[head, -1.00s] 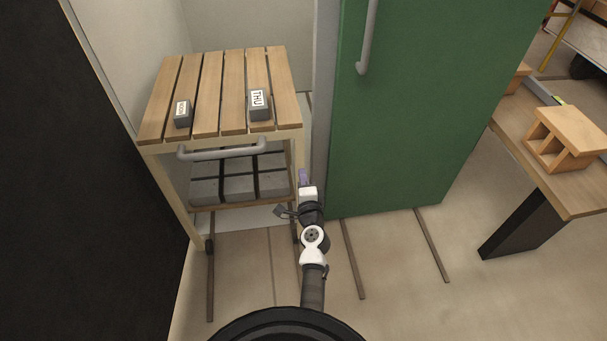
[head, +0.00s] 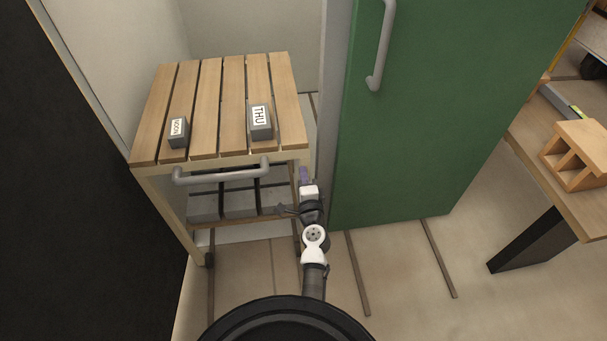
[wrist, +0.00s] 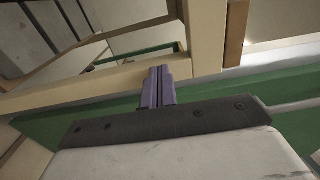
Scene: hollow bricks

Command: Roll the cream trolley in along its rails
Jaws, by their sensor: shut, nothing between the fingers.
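The cream trolley (head: 177,212) stands on floor rails in a bay between a black panel and a green door. It has a slatted wooden top and a grey bar handle (head: 221,174) across its front. My gripper (head: 305,175) is shut and empty at the trolley's front right corner, right of the handle. In the wrist view, its purple fingers (wrist: 158,86) are together in front of the cream frame (wrist: 206,36). I cannot tell whether they touch it. The trolley's rail (head: 211,292) shows on the floor before it.
Two small labelled blocks, one reading THU (head: 260,123), sit on the slats. Grey blocks (head: 239,202) lie on the lower shelf. The green door (head: 430,110) stands close right of my gripper. A table (head: 548,183) with a wooden block stands farther right.

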